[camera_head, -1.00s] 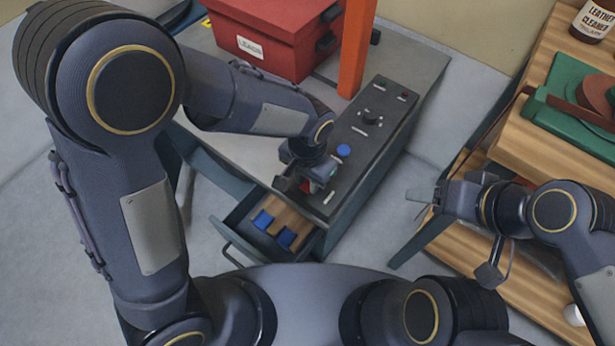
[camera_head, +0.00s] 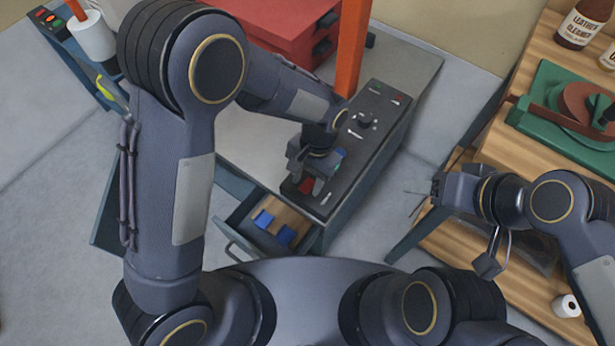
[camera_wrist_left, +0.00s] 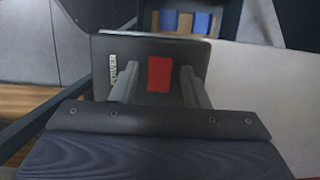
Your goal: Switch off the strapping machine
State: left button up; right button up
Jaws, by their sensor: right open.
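The strapping machine's dark control panel (camera_head: 352,150) runs along the right edge of its grey top. A red power switch (camera_head: 306,186) sits near the panel's front end, partly hidden by my left gripper (camera_head: 305,176). In the left wrist view the red switch (camera_wrist_left: 160,73) lies between my two spread fingers, beside a white POWER label (camera_wrist_left: 123,75). The left gripper is open and holds nothing; I cannot tell whether a finger touches the switch. A dial (camera_head: 365,121) sits further back on the panel. My right gripper (camera_head: 424,200) is open and empty, right of the machine.
An open drawer (camera_head: 236,238) with blue pieces juts from the machine's front. An orange column (camera_head: 352,45) and a red box (camera_head: 285,25) stand at the back. A wooden bench (camera_head: 500,110) with a green tool (camera_head: 560,95) is on the right.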

aim_at(312, 179)
pick_arm(q)
jog(key=shift+o, duration=0.2)
jog(key=p+v, duration=0.1)
jog(key=v, duration=0.6)
jog(key=shift+r, duration=0.35)
pick_arm(e)
jog(key=shift+r, duration=0.5)
pick_arm(q)
jog(key=shift+w, duration=0.1)
jog(key=s+a+r+n+t+h+p, duration=0.1)
jog(key=s+a+r+n+h+p, duration=0.15)
jog(key=a+r, duration=0.5)
jog(key=s+a+r+n+t+h+p, duration=0.1)
jog(key=a+r+n+h+p, duration=0.15)
jog(key=a+r, duration=0.5)
jog(key=s+a+r+n+t+p, duration=0.4)
jog(key=s+a+r+t, duration=0.2)
jog(key=s, duration=0.4)
jog(key=shift+a+r+h+p, duration=0.3)
jog(key=shift+a+r+p, duration=0.05)
jog(key=shift+a+r, duration=0.05)
pick_arm(e)
notch_tip(312, 179, up, 10)
jog(key=shift+f, duration=0.15)
pick_arm(q)
jog(key=shift+c, duration=0.4)
pick_arm(e)
jog(key=shift+c, duration=0.3)
